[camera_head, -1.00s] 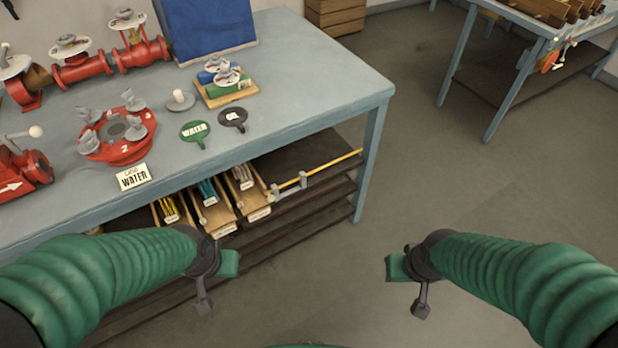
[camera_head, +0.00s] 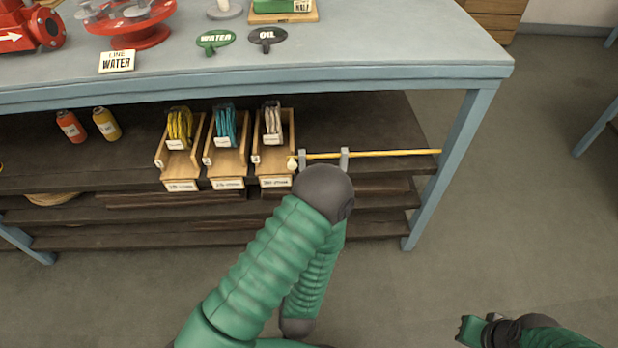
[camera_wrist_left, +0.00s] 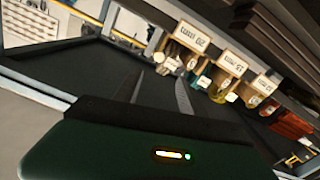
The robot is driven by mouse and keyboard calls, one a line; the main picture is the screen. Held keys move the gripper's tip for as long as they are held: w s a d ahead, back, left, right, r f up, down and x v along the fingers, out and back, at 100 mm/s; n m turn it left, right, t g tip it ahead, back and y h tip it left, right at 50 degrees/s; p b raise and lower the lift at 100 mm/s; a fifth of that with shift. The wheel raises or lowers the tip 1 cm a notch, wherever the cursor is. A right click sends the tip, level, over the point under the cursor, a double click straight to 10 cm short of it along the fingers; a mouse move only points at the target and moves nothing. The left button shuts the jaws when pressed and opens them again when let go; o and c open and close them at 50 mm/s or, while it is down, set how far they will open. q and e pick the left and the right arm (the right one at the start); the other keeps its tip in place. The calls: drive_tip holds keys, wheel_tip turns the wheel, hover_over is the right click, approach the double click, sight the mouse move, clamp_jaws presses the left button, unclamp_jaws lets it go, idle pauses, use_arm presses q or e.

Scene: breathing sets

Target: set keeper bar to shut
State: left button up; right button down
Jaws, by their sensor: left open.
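The yellow keeper bar (camera_head: 395,153) lies level along the shelf's front edge, right of the trays. It passes through two grey brackets (camera_head: 344,160), and a pale knob (camera_head: 293,163) is at its left end. The bar reaches right to near the bench leg and does not cross the tray fronts. My left arm rises just below the knob; its hand is not visible in the head view. In the left wrist view my left gripper (camera_wrist_left: 160,88) is open, with nothing seen between its fingers. My right gripper (camera_head: 472,328) is low at right, away from the bench; its jaws are unclear.
Three labelled wooden trays (camera_head: 228,183) with coloured contents stand on the shelf (camera_head: 375,120). Upside-down tray labels show in the left wrist view. Orange and yellow containers (camera_head: 106,124) stand at left. The bench top (camera_head: 400,45) overhangs the shelf. A bench leg (camera_head: 455,165) stands at right.

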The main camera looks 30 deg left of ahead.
use_arm(q)
drive_tip(key=b+x, duration=0.4)
drive_tip(key=x, duration=1.2)
drive_tip(key=shift+w+r, duration=0.2)
drive_tip(key=shift+w, duration=0.2)
drive_tip(key=shift+a, duration=0.1)
clamp_jaws()
drive_tip(key=shift+f, duration=0.1)
idle(0.3)
